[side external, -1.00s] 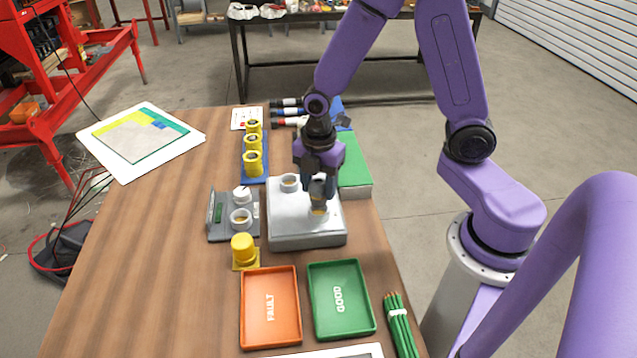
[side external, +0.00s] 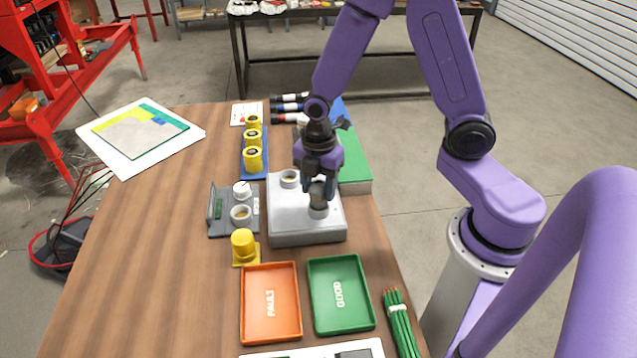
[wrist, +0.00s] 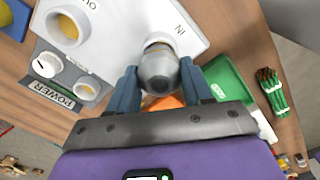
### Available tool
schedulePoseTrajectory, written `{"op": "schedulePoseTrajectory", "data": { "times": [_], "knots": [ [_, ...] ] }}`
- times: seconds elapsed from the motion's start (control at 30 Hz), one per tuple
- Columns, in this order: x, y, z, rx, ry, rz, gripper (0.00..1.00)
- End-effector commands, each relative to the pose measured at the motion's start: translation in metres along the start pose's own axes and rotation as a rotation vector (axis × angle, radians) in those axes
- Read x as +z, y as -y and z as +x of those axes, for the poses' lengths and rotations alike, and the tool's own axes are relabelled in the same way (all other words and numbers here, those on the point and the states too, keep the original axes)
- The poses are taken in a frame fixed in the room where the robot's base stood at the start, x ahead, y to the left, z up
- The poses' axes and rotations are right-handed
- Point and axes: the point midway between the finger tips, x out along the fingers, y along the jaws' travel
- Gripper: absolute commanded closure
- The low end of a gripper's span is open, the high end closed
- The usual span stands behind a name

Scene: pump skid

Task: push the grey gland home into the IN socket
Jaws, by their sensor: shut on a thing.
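The grey gland (wrist: 158,68) is between my gripper's two blue fingers in the wrist view. My gripper (side external: 318,191) is shut on it over the light grey pump block (side external: 290,236). The gland stands about upright at the mouth of the IN socket (side external: 318,212), whose pale rim shows just below it. The "IN" lettering shows beside it in the wrist view. The gland covers the socket's opening, so I cannot tell how deep it sits. The OUT socket (side external: 290,178) on the same block is open, with a tan inside.
A grey power unit (side external: 222,222) with a knob and a cup stands left of the block. A yellow capped part (side external: 243,243) stands in front of it. Orange FAULT (side external: 271,338) and green GOOD (side external: 341,326) trays lie nearer. A green box (side external: 355,165) is behind right.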

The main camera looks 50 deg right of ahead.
Motion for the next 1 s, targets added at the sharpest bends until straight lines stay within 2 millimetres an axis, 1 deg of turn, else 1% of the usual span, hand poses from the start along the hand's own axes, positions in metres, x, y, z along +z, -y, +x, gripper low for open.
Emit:
{"op": "schedulePoseTrajectory", "data": {
  "times": [1.0],
  "knots": [
    [0.000, 0.000, 0.018, 0.000, 0.000, 0.000, 0.87]
  ]
}}
